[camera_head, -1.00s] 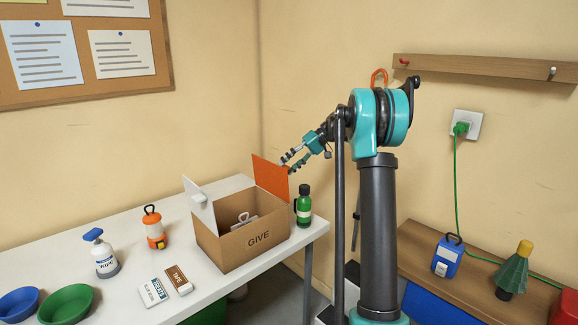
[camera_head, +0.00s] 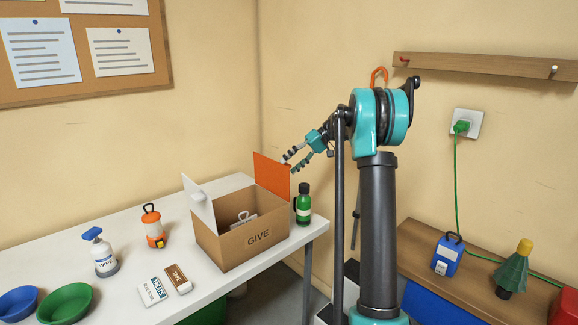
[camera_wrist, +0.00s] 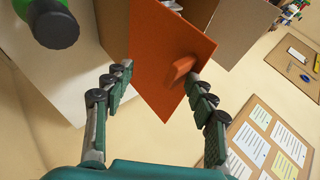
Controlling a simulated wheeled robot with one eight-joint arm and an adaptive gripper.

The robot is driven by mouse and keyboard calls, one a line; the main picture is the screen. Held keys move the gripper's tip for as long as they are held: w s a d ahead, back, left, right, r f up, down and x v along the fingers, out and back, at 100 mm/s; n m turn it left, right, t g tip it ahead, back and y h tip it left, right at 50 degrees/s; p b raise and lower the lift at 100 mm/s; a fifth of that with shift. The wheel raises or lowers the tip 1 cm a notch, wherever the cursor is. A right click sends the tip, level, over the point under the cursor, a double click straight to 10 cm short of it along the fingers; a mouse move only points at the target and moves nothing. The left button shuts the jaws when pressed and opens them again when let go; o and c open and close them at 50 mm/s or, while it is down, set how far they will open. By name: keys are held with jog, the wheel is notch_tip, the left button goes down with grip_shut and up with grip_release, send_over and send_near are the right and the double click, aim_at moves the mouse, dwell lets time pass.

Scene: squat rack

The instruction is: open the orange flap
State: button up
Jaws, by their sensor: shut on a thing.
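The orange flap (camera_head: 271,176) stands upright at the right-back edge of the cardboard box (camera_head: 233,247) marked GIVE. In the wrist view the orange flap (camera_wrist: 155,62) lies between my fingers, with a small orange tab (camera_wrist: 179,70) sticking out of its face by the right fingertip. My gripper (camera_head: 291,163) is at the flap's upper right edge. In the wrist view my gripper (camera_wrist: 160,80) has its fingertips set apart, one at each side of the flap, shut on it. The exact contact points are hard to see.
A white flap (camera_head: 199,205) stands up at the box's left. A green bottle (camera_head: 303,207) stands close to the box's right, below my gripper. An orange lantern (camera_head: 154,232) and spray bottle (camera_head: 104,258) are left of the box. The wall is behind.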

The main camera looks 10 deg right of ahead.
jog(key=shift+w+d+f, duration=0.1)
jog(key=shift+d, duration=1.2)
jog(key=shift+c, duration=1)
jog(key=w+d+r, duration=0.1)
jog(key=d, duration=0.6)
jog(key=w+d+r, duration=0.1)
jog(key=w+d, duration=0.1)
jog(key=d, duration=0.6)
jog(key=shift+w+d, duration=0.2)
jog(key=shift+w, duration=0.05)
